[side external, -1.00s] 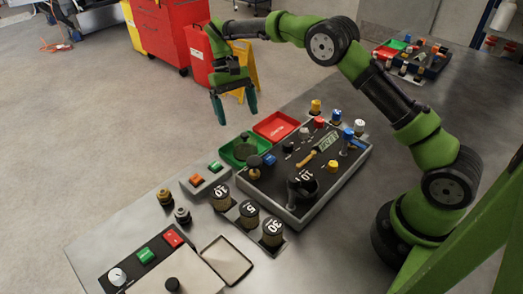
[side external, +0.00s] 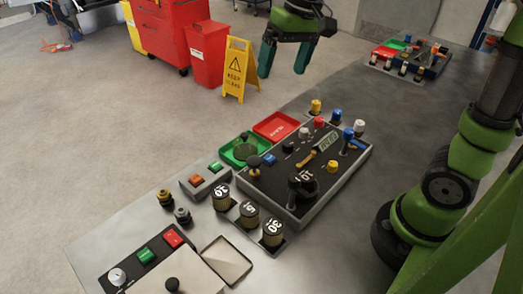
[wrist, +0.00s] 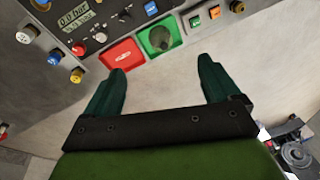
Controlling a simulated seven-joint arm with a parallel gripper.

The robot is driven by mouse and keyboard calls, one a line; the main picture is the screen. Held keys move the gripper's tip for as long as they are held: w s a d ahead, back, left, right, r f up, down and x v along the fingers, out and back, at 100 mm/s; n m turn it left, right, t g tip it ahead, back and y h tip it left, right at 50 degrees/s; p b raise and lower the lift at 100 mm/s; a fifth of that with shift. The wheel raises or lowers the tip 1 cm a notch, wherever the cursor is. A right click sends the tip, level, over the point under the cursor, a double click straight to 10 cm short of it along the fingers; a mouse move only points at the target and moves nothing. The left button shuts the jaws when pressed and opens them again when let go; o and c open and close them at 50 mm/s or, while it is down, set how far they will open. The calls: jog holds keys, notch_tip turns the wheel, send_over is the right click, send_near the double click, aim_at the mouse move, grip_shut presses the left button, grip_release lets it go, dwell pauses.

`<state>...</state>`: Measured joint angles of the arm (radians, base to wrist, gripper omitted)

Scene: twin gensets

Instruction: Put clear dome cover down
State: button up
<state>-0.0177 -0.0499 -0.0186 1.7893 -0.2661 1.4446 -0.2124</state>
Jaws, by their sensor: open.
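What looks like the clear dome cover (side external: 244,151) sits in the green tray (side external: 229,157), beside the control panel, and takes on the tray's green. It also shows in the wrist view (wrist: 160,38) as a round, see-through shape in that tray (wrist: 176,24). My gripper (side external: 284,68) is open and empty, high up and behind the trays in the side view. In the wrist view its two dark green fingers (wrist: 162,68) are spread apart with bare tabletop between them. Nothing touches the fingers.
A red tray (side external: 276,127) adjoins the green one. The black control panel (side external: 270,180) has several knobs. Several labelled cylinders (side external: 249,213) and a small switch box (side external: 205,179) stand nearby. A yellow floor sign (side external: 237,68) stands behind the table. Tabletop right of the panel is clear.

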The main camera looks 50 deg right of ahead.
jog(key=s+f+m+t, duration=0.1)
jog(key=s+f+t, duration=0.2)
jog(key=s, duration=0.9)
jog(key=shift+s+a+f+t, duration=0.2)
jog(key=shift+a+t, duration=0.1)
jog(key=shift+t, duration=0.8)
